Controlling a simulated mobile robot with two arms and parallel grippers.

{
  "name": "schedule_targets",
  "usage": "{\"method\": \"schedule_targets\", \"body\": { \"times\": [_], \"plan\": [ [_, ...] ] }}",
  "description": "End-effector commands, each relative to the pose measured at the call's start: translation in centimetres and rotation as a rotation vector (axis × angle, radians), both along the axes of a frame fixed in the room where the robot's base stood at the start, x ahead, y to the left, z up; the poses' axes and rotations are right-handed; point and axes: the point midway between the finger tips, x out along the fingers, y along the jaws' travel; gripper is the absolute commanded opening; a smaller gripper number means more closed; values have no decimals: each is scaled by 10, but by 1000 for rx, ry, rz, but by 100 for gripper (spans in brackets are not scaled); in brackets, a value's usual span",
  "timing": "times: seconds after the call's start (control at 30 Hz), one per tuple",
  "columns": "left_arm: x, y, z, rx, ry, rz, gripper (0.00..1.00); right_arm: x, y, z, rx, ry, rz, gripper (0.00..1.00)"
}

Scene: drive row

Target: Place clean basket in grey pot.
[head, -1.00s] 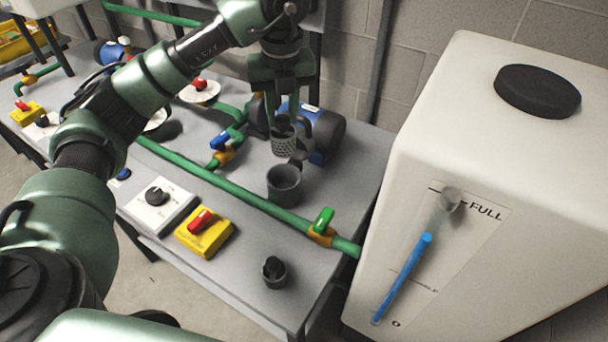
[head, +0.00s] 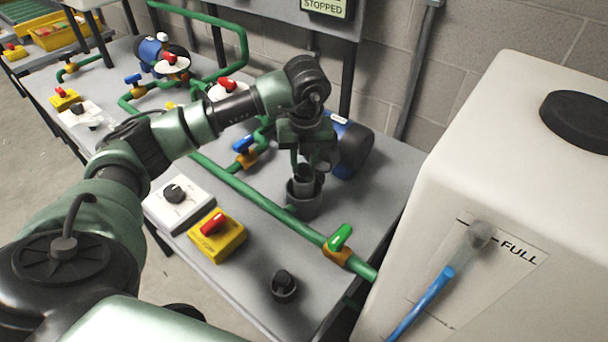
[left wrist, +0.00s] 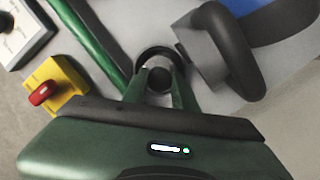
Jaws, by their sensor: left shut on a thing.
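My left gripper (head: 306,166) points down over the grey pot (head: 304,206), its fingers shut on the small grey basket (head: 303,178). The basket is at the pot's mouth, and its lower part seems to be inside the rim; how deep it sits is hidden. The left wrist view shows the gripper (left wrist: 160,88) with the basket (left wrist: 158,79) between its fingertips, and the dark pot rim (left wrist: 150,52) around it. The pot stands upright on the grey bench, beside the green pipe. My right gripper is not in view.
A blue and dark pump (head: 352,148) stands close behind the pot. A green pipe (head: 262,198) with a green-handled valve (head: 340,237) runs in front. A yellow box with a red knob (head: 217,236) is nearer me. A big white tank (head: 500,150) stands at the right.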

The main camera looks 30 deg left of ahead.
Motion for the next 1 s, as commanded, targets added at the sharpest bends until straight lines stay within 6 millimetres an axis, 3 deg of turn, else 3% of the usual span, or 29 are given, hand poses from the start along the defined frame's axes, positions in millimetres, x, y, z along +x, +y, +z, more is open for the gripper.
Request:
{"method": "schedule_targets", "body": {
  "times": [0.4,0.77,0.8,0.83,0.87,1.0],
  "plan": [
    [0,-1,-45,-1,1,-1,0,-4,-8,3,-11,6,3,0],
    [0,-1,-50,-1,-1,-1,0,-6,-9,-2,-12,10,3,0],
    [0,0,-49,-1,-1,-1,36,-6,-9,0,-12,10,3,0],
    [0,-1,-49,-1,-1,-1,44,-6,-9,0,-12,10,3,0],
    [0,0,-48,-1,-1,-1,49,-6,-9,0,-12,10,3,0],
    [0,-1,-48,-1,-1,0,49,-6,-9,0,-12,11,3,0]
  ]
}}
